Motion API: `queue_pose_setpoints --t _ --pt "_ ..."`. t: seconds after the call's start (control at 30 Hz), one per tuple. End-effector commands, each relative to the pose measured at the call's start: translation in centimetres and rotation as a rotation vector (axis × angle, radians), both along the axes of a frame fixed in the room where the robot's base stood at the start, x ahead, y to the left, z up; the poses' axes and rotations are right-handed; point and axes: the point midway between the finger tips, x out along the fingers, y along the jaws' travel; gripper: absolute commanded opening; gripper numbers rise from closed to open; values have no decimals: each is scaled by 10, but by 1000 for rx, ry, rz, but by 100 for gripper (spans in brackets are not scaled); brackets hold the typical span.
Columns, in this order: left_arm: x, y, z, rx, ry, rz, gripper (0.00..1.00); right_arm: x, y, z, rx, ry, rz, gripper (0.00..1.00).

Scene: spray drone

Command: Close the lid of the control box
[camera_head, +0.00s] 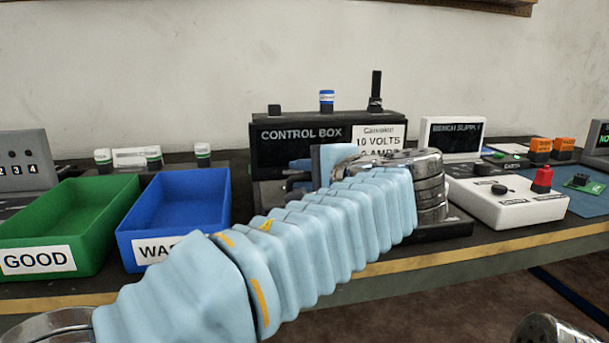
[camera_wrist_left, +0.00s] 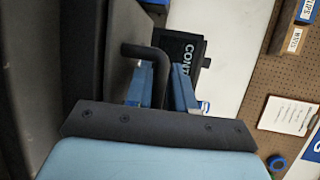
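The control box (camera_head: 270,160) stands at the back of the bench, a black unit with its name in white letters and a "10 VOLTS" label on its upright front panel. My left arm covers its lower front, so the lid's position cannot be told. My left gripper (camera_head: 312,172) is right in front of the box, partly hidden by its own wrist. In the left wrist view its two blue fingers (camera_wrist_left: 160,92) are apart. A bent black handle (camera_wrist_left: 160,62) reaches down between them; contact is not clear. Part of the lettered panel (camera_wrist_left: 183,48) shows beyond. My right gripper is not in view.
A green GOOD bin (camera_head: 85,215) and a blue bin (camera_head: 180,205) stand left of the box. A white unit with a red knob (camera_head: 505,205) and the bench supply (camera_head: 450,140) stand to the right. The bench's yellow-edged front (camera_head: 460,255) runs below my arm.

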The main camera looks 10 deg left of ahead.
Motion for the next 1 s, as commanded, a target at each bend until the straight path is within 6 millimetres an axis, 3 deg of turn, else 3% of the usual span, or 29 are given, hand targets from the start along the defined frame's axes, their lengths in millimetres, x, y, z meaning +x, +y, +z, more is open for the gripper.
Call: queue_pose_setpoints --t 0.07,0.2,0.8,0.83,1.0 --pt "0 0 0 0 0 0 20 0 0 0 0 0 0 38" --pt "0 0 0 0 0 0 0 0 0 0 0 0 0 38" --pt "-3 -1 -6 -1 1 0 0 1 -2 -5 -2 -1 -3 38" --pt "-3 -1 -6 -1 1 0 22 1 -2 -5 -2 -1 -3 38" --pt "-3 -1 -6 -1 1 0 23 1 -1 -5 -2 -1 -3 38"
